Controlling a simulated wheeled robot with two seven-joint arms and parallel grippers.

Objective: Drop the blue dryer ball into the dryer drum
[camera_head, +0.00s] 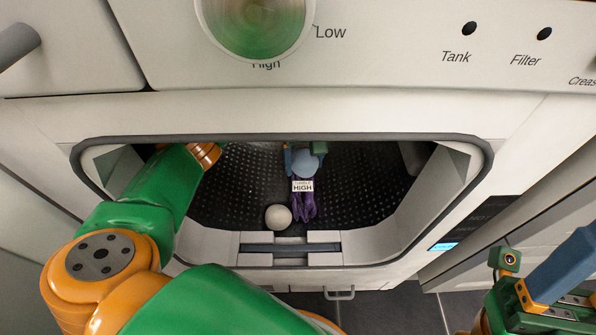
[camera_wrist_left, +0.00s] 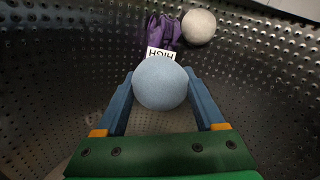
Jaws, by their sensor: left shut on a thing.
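The blue dryer ball (camera_wrist_left: 160,84) is pinched between the two blue fingers of my left gripper (camera_wrist_left: 160,92), inside the dryer drum (camera_head: 362,190). In the head view the ball (camera_head: 304,162) shows near the drum's back, with the left gripper (camera_head: 303,155) around it. The perforated drum wall also shows in the left wrist view (camera_wrist_left: 60,70). My right gripper (camera_head: 560,285) is outside the dryer at the lower right; its fingertips are cut off or unclear, so I cannot tell its opening.
A purple cloth item (camera_head: 304,206) with a white tag reading "HIGH" (camera_head: 302,185) lies in the drum, with a whitish ball (camera_head: 278,217) beside it. The dark-edged door opening (camera_head: 290,138) surrounds my left arm. A control panel with a round knob (camera_head: 255,25) is above.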

